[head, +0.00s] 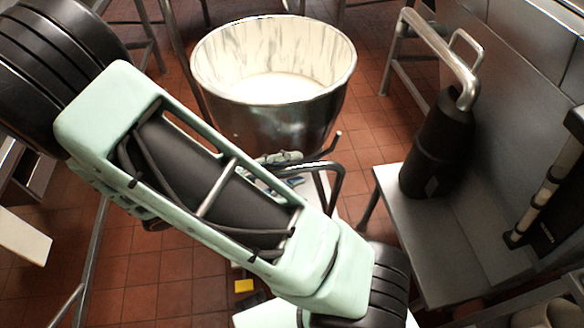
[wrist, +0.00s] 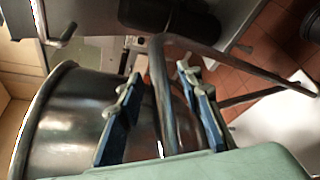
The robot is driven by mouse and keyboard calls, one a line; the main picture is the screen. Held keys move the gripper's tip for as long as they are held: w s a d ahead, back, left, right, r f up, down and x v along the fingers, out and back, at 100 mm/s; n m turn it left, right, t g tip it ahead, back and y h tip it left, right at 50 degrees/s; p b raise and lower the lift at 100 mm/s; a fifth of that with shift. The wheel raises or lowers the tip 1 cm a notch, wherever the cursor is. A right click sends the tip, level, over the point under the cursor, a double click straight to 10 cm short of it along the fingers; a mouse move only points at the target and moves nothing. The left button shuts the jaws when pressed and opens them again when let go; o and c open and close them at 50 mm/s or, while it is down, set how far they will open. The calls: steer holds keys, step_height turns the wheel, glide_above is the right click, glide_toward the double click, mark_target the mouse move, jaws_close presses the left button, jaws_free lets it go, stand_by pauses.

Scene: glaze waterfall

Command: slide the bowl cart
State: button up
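A large metal bowl (head: 275,125) with a white, streaked inside and white contents stands at the top centre of the head view. Its dark shiny side (wrist: 65,120) fills the left of the wrist view. A dark curved tube, the cart's handle (head: 338,178), rises just in front of the bowl. In the wrist view the handle (wrist: 163,105) passes between the blue fingers of my gripper (wrist: 159,78). The fingers stand apart with gaps beside the tube. In the head view my gripper (head: 280,160) is small and partly hidden by my arm. Most of the cart's frame is hidden.
A grey metal bench (head: 440,240) stands at the right with a black cylinder (head: 437,150) and bent metal pipe on it. Stool legs stand behind the bowl. A small yellow object (head: 243,286) lies low in the middle. Red tiled floor (head: 370,125) shows between the bowl and the bench.

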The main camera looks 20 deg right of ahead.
steer(key=v, duration=1.1)
steer(key=shift+a, duration=0.25)
steer(key=shift+r, duration=0.1)
